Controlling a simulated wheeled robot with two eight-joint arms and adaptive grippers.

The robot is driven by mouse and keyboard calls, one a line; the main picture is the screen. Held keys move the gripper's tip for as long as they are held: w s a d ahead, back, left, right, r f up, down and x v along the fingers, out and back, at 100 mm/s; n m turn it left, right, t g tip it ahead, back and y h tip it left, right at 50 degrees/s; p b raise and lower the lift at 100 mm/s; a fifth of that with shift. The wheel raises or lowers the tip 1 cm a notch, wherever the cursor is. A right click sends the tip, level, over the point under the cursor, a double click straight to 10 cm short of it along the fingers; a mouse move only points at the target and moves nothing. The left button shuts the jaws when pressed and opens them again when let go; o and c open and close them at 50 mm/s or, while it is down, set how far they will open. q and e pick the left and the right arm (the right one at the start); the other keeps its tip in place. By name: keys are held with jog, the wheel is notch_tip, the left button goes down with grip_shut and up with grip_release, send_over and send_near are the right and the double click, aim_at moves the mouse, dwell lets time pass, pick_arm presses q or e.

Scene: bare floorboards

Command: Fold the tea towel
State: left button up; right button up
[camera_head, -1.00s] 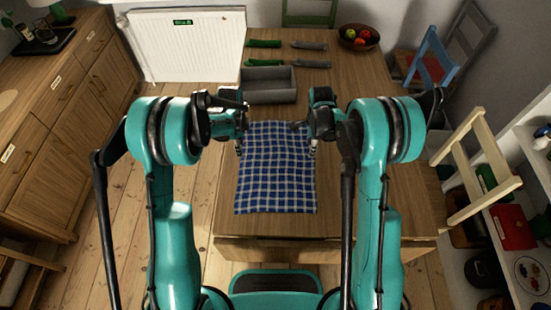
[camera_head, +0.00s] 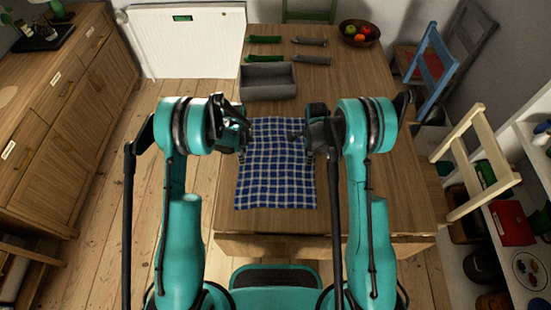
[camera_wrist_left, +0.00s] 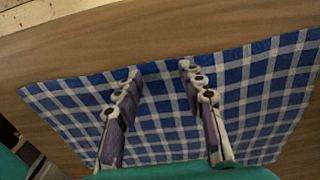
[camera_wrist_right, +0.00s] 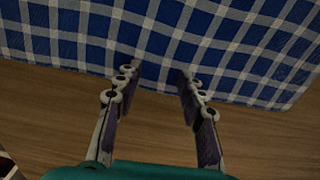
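The blue and white checked tea towel (camera_head: 277,175) lies flat and spread out on the wooden table. My left gripper (camera_head: 243,152) is over the towel's left edge in the head view. In the left wrist view the left gripper (camera_wrist_left: 160,85) is open, its fingers apart with towel (camera_wrist_left: 165,120) below and nothing between them. My right gripper (camera_head: 309,150) is at the towel's right edge. In the right wrist view the right gripper (camera_wrist_right: 155,85) is open, with its fingertips over the edge of the towel (camera_wrist_right: 150,35). Whether the fingertips touch the cloth I cannot tell.
A grey tray (camera_head: 268,82) stands beyond the towel on the table (camera_head: 345,100). Green-handled and grey-handled utensils lie behind it, with a fruit bowl (camera_head: 359,35) at the back right. The table right of the towel is clear.

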pick_arm(q)
jog(key=shift+f, duration=0.2)
pick_arm(e)
jog(key=shift+f, duration=0.2)
pick_arm(q)
jog(key=shift+r, duration=0.1)
jog(key=c, duration=0.5)
pick_arm(e)
jog(key=shift+r, duration=0.1)
jog(key=c, duration=0.5)
pick_arm(q)
grip_shut()
pick_arm(e)
grip_shut()
